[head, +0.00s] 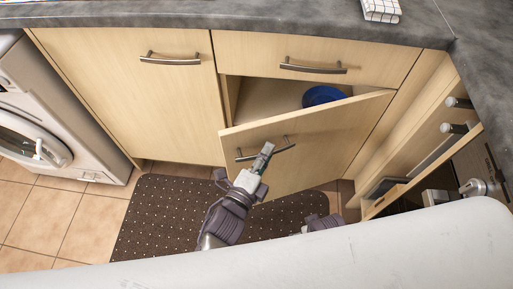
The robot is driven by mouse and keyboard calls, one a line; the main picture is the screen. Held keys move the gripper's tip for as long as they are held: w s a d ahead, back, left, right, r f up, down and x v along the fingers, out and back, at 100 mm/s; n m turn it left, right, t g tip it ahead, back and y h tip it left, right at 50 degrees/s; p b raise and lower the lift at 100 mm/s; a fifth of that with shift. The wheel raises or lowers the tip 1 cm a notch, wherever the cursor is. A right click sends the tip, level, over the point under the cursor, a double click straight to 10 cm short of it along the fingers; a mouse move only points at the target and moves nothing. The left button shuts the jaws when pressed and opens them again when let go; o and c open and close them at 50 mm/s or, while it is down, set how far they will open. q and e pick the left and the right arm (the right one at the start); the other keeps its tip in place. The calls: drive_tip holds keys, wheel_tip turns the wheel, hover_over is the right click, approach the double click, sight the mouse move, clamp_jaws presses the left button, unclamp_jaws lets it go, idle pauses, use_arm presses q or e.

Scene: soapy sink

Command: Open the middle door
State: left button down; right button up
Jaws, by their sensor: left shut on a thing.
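The middle door (322,132) is a light wood cabinet door under a drawer. It stands partly open, swung out toward me and hinged on its right side. Its metal bar handle (283,145) is near the upper left of the door. My left gripper (264,158) is at this handle and shut on it. Behind the door the cabinet interior shows a blue round dish (323,95). The lower part of the cabinet is hidden by the door. A small part of my right arm shows low in the picture, but its fingers are not visible.
A closed cabinet door (130,90) is to the left and a closed drawer (315,57) above. A washing machine (60,120) stands at far left. A dark dotted mat (160,215) lies on the tiles. An open unit (415,150) is at right.

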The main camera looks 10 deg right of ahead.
use_arm(q)
drive_tip(key=shift+w, duration=0.2)
drive_tip(key=c, duration=1.1)
unclamp_jaws()
drive_tip(key=v, duration=1.2)
drive_tip(key=shift+a, duration=0.1)
